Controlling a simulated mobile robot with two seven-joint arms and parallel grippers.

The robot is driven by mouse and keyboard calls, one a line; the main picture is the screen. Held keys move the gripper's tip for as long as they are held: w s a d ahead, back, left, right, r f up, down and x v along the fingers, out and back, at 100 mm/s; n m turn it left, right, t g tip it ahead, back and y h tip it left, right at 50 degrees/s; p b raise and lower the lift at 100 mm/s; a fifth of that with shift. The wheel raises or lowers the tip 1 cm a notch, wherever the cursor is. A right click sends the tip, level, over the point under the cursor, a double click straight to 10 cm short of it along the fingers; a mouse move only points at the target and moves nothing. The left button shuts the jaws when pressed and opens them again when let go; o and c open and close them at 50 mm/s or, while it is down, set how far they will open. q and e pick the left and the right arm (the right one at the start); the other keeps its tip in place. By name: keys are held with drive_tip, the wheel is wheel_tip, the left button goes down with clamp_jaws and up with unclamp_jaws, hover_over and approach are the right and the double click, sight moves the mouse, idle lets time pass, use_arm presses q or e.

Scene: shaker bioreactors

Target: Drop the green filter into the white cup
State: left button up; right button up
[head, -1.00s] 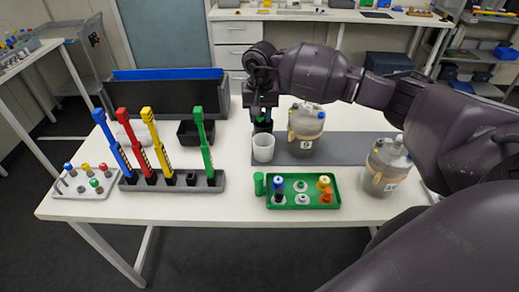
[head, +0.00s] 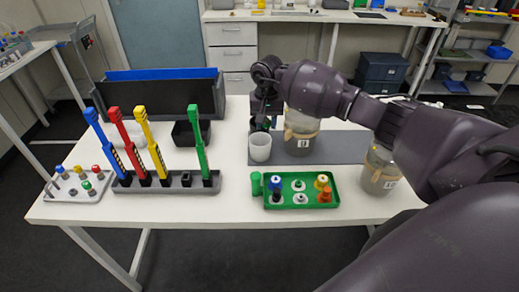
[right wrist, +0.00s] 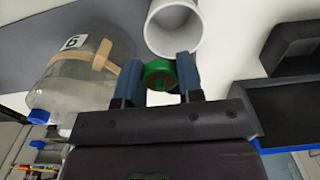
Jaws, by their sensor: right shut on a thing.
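My right gripper (right wrist: 158,78) is shut on the green filter (right wrist: 159,73), a short round green piece with a dark middle, held between the two blue fingertips. The white cup (head: 260,148) stands upright on the table at the left edge of the grey mat. In the right wrist view the cup (right wrist: 174,24) lies just beyond the fingertips, with its opening visible; the filter is beside the cup, not in it. In the head view the gripper (head: 263,119) is just behind the cup, and the filter is mostly hidden there. My left gripper is not in view.
A numbered bottle (head: 299,133) stands close right of the cup, another (head: 379,172) farther right. A green tray (head: 302,205) with small parts and a green cylinder (head: 256,184) are in front. A rack (head: 165,185) with coloured tools stands left; a black bin (head: 190,133) is behind.

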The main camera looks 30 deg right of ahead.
drive_tip(key=shift+f, duration=0.15)
drive_tip(key=o, duration=1)
drive_tip(key=shift+o, duration=0.2)
wheel_tip(320, 180, up, 11)
drive_tip(key=shift+b, duration=0.4)
drive_tip(key=shift+f, duration=0.15)
